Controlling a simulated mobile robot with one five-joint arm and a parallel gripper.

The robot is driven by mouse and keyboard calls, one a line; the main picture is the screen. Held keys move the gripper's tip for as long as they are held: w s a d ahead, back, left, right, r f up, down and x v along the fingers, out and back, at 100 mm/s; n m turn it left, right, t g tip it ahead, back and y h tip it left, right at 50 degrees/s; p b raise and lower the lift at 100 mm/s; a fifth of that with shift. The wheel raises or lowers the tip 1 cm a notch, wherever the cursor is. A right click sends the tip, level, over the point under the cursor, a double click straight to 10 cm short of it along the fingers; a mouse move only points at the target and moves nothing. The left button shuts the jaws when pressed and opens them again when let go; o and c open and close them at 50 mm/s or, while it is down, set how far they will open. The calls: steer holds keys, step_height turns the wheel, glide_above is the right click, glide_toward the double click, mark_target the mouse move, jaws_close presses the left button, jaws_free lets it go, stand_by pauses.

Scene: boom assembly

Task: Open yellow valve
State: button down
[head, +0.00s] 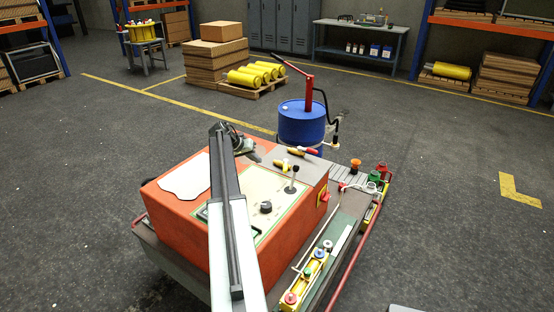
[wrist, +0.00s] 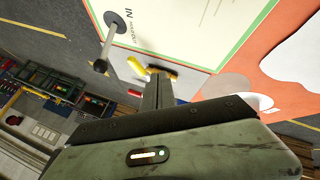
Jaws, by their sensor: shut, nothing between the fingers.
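A small yellow valve handle (head: 283,164) stands on the top of the orange console, just behind the black-knobbed lever. My gripper (head: 256,158) is over the back part of the console top, to the left of the yellow handle and apart from it in the head view. My gripper is shut and empty. I cannot tell whether the fingers touch the yellow piece.
The orange console (head: 290,222) carries a lever (head: 291,182), a dark knob (head: 266,207) and a white sheet (head: 186,178). Red-and-yellow-handled tools (head: 302,150) lie at its back edge. A blue drum (head: 301,126) with a red pump stands behind. Coloured buttons (head: 308,270) line the right side.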

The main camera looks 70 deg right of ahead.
mark_target(285, 166)
steer(key=shift+f, duration=0.1)
steer(key=b+x, duration=0.8)
steer(key=x, duration=0.2)
steer(key=shift+w+f, duration=0.1)
steer(key=shift+f, duration=0.2)
steer(key=s, duration=0.1)
steer(key=s+r, duration=0.1)
steer(key=s+d+p, duration=0.1)
steer(key=shift+s+r, duration=0.15)
steer(key=shift+r, duration=0.1)
steer(key=shift+s+d, duration=0.1)
steer(key=shift+s, duration=0.2)
